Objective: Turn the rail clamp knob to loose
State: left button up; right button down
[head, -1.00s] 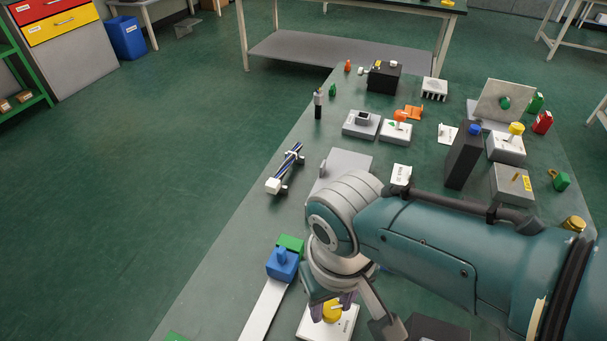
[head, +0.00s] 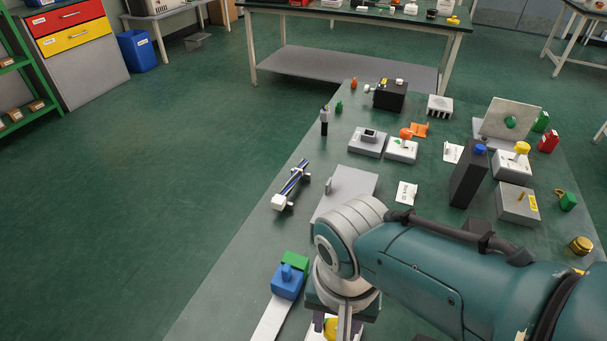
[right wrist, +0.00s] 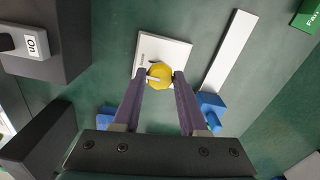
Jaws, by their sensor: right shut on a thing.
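My right gripper (right wrist: 161,78) is shut on a yellow knob (right wrist: 159,71) that stands on a white plate (right wrist: 177,50). One purple finger lies on each side of the knob, and a pale bar marks its top. In the head view the right gripper (head: 337,325) is at the bottom edge, with part of the yellow knob (head: 330,327) showing beside it. A blue block with a raised top (head: 287,281) sits on a white rail (head: 270,322) left of the gripper. The rail (right wrist: 228,55) and blue block (right wrist: 210,110) also show in the wrist view. The plate's lettering is unreadable. My left gripper is out of view.
A green block (head: 295,261) touches the blue one. A grey plate (head: 348,187) lies beyond my wrist. A tall dark box with a blue top (head: 468,178) and several small fixtures stand farther right and back. Bare bench (head: 228,285) lies left of the rail.

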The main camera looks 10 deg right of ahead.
aim_at(335, 328)
dwell(0.3)
jog(key=shift+c, duration=2.2)
grip_release()
notch_tip(335, 328, up, 10)
jog(key=p, duration=0.7)
